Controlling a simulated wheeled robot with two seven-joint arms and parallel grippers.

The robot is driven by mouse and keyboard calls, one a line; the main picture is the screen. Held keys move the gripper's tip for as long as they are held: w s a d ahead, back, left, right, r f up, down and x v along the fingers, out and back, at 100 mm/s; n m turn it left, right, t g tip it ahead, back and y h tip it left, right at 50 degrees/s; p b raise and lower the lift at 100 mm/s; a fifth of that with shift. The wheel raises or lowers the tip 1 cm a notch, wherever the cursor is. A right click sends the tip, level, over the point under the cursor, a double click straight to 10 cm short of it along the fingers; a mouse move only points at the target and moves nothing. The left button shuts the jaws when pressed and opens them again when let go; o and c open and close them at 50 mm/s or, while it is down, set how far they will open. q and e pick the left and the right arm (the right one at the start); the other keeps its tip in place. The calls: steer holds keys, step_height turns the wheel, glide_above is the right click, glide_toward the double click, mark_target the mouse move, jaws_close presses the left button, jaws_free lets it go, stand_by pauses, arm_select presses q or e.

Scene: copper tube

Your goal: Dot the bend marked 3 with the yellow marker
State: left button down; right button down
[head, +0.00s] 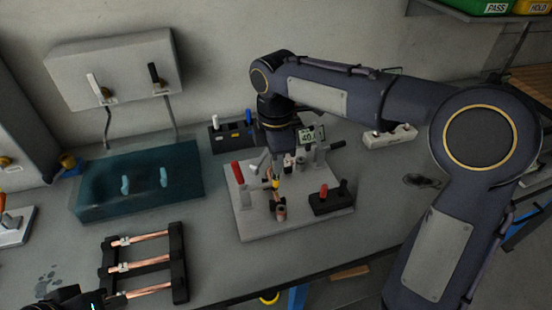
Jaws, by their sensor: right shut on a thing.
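My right gripper (278,168) reaches down from the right arm over the pale fixture plate (252,227). It is shut on the yellow marker (275,184), which is small here and mostly hidden by the gripper. The marker points down, just above a copper piece (280,209) at the middle of the plate. I cannot tell whether its tip touches the copper. The bend marked 3 cannot be made out. A dark part of my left gripper (78,298) shows at the bottom left edge; its fingers are not clear.
A red-handled lever (237,171) and a black block with a red knob (328,199) stand on the plate. A black holder (226,140) has white and blue pens. A rack of copper tubes (180,270) and a teal box (110,197) are left.

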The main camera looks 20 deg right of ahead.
steer(key=shift+r+p, duration=2)
steer(key=shift+r, duration=0.45)
